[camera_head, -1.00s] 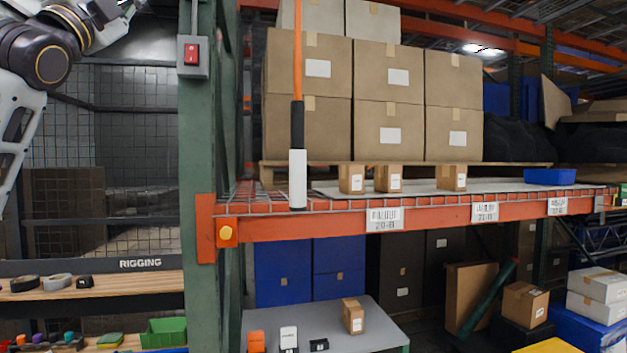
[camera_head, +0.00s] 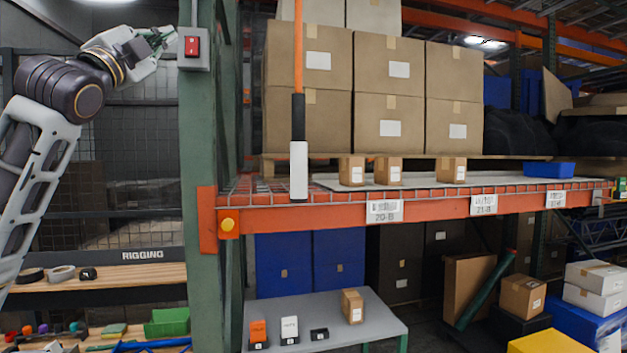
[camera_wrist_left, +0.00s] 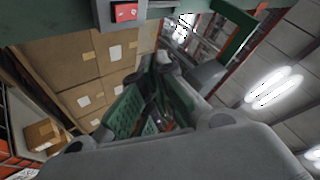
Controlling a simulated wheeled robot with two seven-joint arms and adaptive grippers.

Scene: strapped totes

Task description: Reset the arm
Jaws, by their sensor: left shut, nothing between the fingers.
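My left arm comes in from the left in the head view and bends at a dark elbow-like joint. My left gripper (camera_head: 160,40) is raised at the upper left, with its green fingers pointing right, close to the grey box with a red switch (camera_head: 192,46) on the green post. I cannot tell whether it touches the box. In the left wrist view the green fingers (camera_wrist_left: 155,105) are shut and hold nothing. The red switch (camera_wrist_left: 125,12) also shows at the top there. My right gripper is not in view.
The green rack post (camera_head: 202,190) stands right of my arm. An orange shelf beam (camera_head: 330,221) carries small cartons, large stacked boxes (camera_head: 389,70) and a blue bin (camera_head: 549,169). A grey table (camera_head: 370,320) is below. A wooden rigging shelf (camera_head: 130,277) is at lower left.

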